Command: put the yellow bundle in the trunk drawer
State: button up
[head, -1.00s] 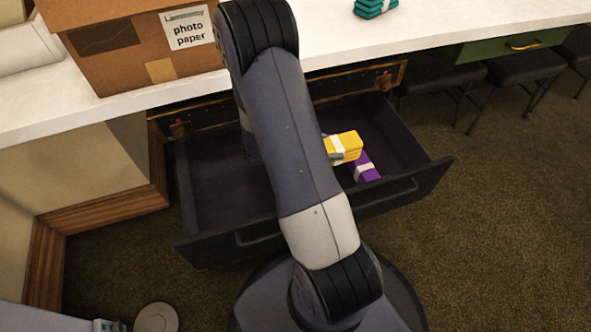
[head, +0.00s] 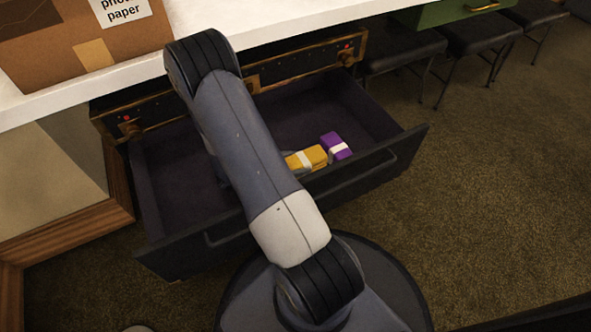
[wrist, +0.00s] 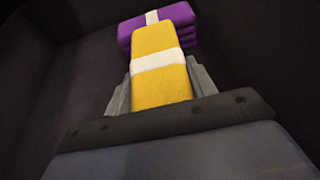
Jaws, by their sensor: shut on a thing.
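The yellow bundle (head: 318,154), with a white band, is inside the open trunk drawer (head: 372,182), low and near its front wall. It also shows in the wrist view (wrist: 160,92), between the fingers of my gripper (wrist: 161,86), which is shut on it. In the head view my arm hides most of the gripper. A purple bundle (head: 331,140) with a white band lies in the drawer just right of the yellow one; in the wrist view it is right behind it (wrist: 184,14). I cannot tell whether the yellow bundle touches the drawer floor.
The trunk (head: 300,68) with brass-coloured trim is under a white counter (head: 300,25). A cardboard box (head: 75,45) stands on the counter at left. Black chairs (head: 400,50) and a green drawer (head: 450,12) are at upper right. The drawer's left part is empty.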

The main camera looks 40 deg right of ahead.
jog(key=shift+f+b, duration=0.3)
jog(key=shift+f, duration=0.95)
jog(key=shift+f, duration=0.2)
jog(key=o, duration=1.2)
jog(key=shift+r, duration=0.15)
jog(key=shift+a+r, duration=0.1)
jog(key=shift+r, duration=0.1)
jog(key=shift+p+v, duration=2.2)
jog(key=shift+v, duration=3.65)
